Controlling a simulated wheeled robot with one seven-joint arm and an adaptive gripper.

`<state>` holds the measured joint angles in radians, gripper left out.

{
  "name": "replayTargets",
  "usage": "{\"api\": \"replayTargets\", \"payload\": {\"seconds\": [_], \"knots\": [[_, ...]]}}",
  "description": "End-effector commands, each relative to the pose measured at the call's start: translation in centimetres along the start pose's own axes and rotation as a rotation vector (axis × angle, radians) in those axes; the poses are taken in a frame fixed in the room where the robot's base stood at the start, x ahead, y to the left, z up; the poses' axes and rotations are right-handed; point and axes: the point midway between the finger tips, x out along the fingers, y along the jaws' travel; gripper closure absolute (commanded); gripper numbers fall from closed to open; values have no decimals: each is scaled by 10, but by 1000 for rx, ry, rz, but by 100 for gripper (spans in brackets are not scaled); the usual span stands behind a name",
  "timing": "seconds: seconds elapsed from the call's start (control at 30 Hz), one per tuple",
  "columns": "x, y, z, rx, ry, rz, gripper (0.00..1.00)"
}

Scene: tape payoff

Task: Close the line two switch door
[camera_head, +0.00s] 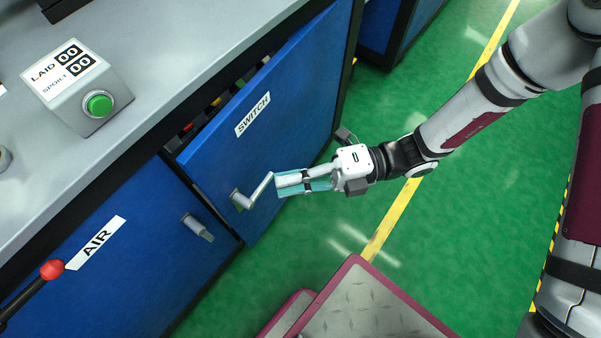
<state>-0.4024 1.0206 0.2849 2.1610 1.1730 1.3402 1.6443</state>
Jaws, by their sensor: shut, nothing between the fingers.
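The switch door (270,110) is a blue panel with a white SWITCH label, in the middle of the head view. It stands ajar, with a dark gap along its top edge where some coloured parts show inside the cabinet. Its metal handle (251,193) is near the door's lower left corner. My gripper (277,184) is shut and empty, with its fingertips at the outer end of the handle. I cannot tell whether they touch it. The line number is not readable on this door.
A blue AIR door (120,250) with its own handle (198,228) is at left. The grey worktop (190,45) carries a box with a green button (98,104). A lever with a red knob (53,270) stands at lower left. Green floor (450,230) is open at right.

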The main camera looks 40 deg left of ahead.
Motion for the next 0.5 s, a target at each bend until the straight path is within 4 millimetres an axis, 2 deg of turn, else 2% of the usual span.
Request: {"api": "replayTargets", "payload": {"seconds": [0.1,0.27,0.5], "knots": [[25,-2,-1,0,4,1,100],[56,-2,-1,0,4,0,100],[77,-2,22,-3,1,-2,100]]}}
